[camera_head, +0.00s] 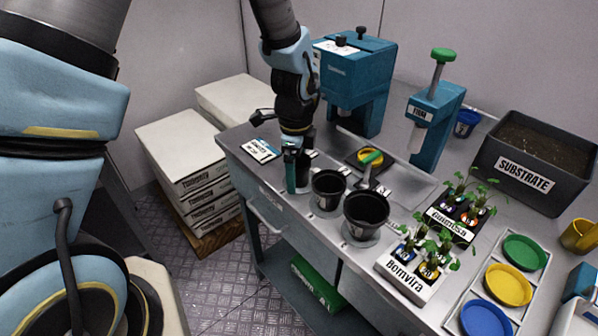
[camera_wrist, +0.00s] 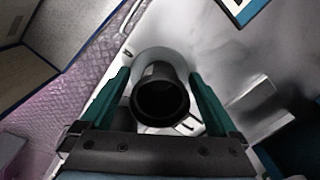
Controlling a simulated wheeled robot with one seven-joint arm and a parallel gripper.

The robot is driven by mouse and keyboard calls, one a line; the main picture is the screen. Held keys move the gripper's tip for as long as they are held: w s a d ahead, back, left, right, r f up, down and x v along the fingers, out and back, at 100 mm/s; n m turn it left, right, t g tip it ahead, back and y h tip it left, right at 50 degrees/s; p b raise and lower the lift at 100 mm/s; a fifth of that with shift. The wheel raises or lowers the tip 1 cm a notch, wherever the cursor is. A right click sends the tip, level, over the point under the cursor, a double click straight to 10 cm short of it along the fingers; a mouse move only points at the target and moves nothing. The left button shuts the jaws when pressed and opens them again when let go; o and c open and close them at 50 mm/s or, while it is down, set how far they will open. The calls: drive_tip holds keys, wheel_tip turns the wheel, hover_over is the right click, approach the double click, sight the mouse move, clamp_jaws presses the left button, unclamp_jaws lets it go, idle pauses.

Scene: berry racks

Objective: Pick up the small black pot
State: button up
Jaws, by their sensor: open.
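In the wrist view a small black pot (camera_wrist: 161,103) stands between the two green fingers of my gripper (camera_wrist: 159,76), its dark round opening facing the camera. It stands on a pale round disc. The fingers are open, one on each side of the pot, and a gap shows between pot and fingers. In the head view my gripper (camera_head: 296,170) points down near the table's left edge and hides most or all of this pot.
Two larger black pots, a medium one (camera_head: 328,189) and a big one (camera_head: 366,213), stand to the right of my gripper. A label card (camera_head: 263,150) lies to the left. A blue machine (camera_head: 355,75) stands behind. Seedling trays (camera_head: 412,278) are farther right.

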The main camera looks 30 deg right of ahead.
drive_tip(key=c, duration=1.3)
drive_tip(key=shift+o, duration=0.2)
